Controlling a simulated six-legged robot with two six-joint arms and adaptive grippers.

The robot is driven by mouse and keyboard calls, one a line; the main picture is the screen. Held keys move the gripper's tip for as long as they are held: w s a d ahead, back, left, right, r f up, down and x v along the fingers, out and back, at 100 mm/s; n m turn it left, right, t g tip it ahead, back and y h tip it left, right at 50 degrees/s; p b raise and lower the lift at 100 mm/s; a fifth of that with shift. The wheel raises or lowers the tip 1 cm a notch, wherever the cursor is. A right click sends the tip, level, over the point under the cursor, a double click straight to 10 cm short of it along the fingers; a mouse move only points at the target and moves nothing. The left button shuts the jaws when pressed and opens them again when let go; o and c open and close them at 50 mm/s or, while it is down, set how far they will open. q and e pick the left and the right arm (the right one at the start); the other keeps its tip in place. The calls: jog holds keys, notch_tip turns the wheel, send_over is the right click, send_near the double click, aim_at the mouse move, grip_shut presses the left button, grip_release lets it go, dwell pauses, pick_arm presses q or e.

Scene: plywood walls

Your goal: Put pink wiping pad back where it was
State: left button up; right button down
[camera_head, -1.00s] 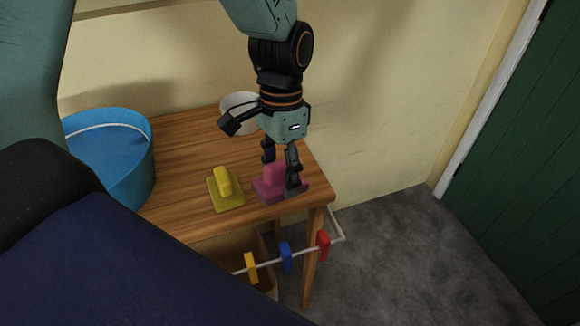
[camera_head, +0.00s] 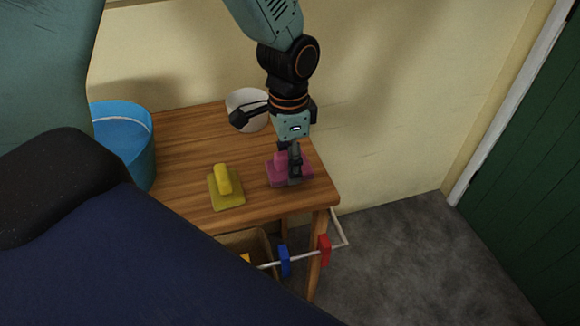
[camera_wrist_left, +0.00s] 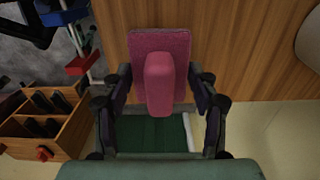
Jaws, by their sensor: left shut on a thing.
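The pink wiping pad (camera_head: 277,175) is at the right end of the wooden table, with its raised handle upward. My left gripper (camera_head: 294,178) comes down from above and is shut on the pad's handle. In the left wrist view the pad (camera_wrist_left: 160,45) lies between the two fingers (camera_wrist_left: 160,90), its handle pointing toward the camera. Whether the pad touches the tabletop is hard to tell. A yellow wiping pad (camera_head: 227,196) sits on the table to its left. My right gripper is not in view.
The wooden table (camera_head: 180,160) also bears a blue bucket (camera_head: 135,150) at left and a white bowl-like container (camera_head: 247,103) at the back. A rail with blue (camera_head: 285,260) and red (camera_head: 325,249) clips hangs at the front right. A wooden box (camera_wrist_left: 40,120) stands below.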

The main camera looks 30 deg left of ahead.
pick_arm(q)
jog(key=shift+s+a+f, duration=0.1)
jog(key=shift+a+f, duration=0.15)
jog(key=shift+f, duration=0.65)
jog(key=shift+a+f, duration=0.2)
jog(key=shift+c, duration=0.3)
jog(key=shift+d+r, duration=0.1)
jog(key=shift+d, duration=0.25)
jog(key=o, duration=1.1)
jog(key=shift+a, duration=0.3)
jog(key=shift+d, duration=0.2)
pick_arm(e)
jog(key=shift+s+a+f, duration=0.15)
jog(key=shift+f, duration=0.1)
